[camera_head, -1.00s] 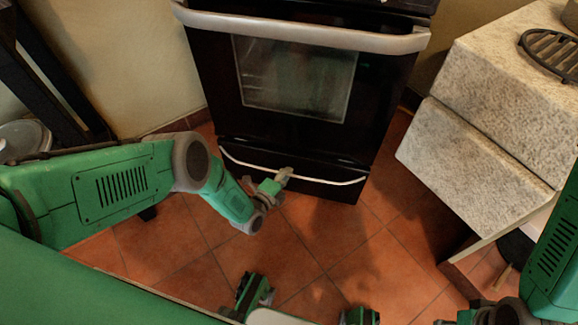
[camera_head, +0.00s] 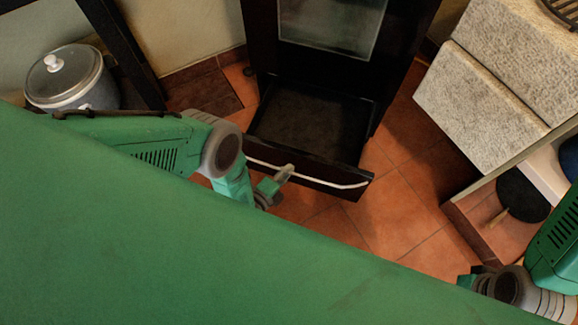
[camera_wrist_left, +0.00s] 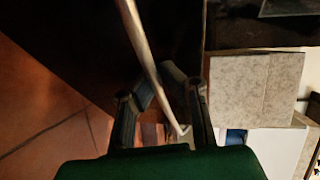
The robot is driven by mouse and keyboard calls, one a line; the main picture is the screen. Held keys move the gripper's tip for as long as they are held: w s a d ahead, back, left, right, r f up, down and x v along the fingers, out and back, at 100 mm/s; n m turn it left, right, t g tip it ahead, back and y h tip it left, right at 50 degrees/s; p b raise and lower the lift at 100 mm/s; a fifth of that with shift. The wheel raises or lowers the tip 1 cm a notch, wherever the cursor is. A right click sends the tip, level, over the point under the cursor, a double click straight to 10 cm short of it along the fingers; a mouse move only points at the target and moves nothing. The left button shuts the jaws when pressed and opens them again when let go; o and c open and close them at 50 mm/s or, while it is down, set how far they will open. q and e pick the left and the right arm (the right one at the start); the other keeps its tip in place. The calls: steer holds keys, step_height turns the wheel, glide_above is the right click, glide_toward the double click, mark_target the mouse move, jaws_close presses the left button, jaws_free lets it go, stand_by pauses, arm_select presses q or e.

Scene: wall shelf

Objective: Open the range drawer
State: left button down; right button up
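The black range drawer (camera_head: 310,123) stands pulled out below the oven, and its dark, empty-looking inside shows. Its pale bar handle (camera_head: 335,184) runs across the drawer front. My left gripper (camera_head: 283,176) is at the left half of this handle. In the left wrist view the handle (camera_wrist_left: 140,38) passes between the fingers of my left gripper (camera_wrist_left: 157,82), whose tips close in on the bar from both sides. My right arm is at the lower right of the head view; its fingers are not clear there.
The oven door with its window (camera_head: 332,24) is shut above the drawer. A stone-faced cabinet (camera_head: 480,105) stands to the right. A lidded pot (camera_head: 70,78) is at the left. Tiled floor (camera_head: 405,205) is free in front of the drawer.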

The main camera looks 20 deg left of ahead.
arm_select(q)
steer(key=shift+s+f, duration=0.2)
steer(key=shift+s, duration=0.65)
arm_select(e)
steer(key=shift+s, duration=0.6)
arm_select(q)
steer(key=c, duration=1.6)
jaws_free()
steer(key=shift+w, duration=0.1)
arm_select(e)
steer(key=shift+w, duration=0.1)
arm_select(q)
steer(key=shift+r, duration=0.2)
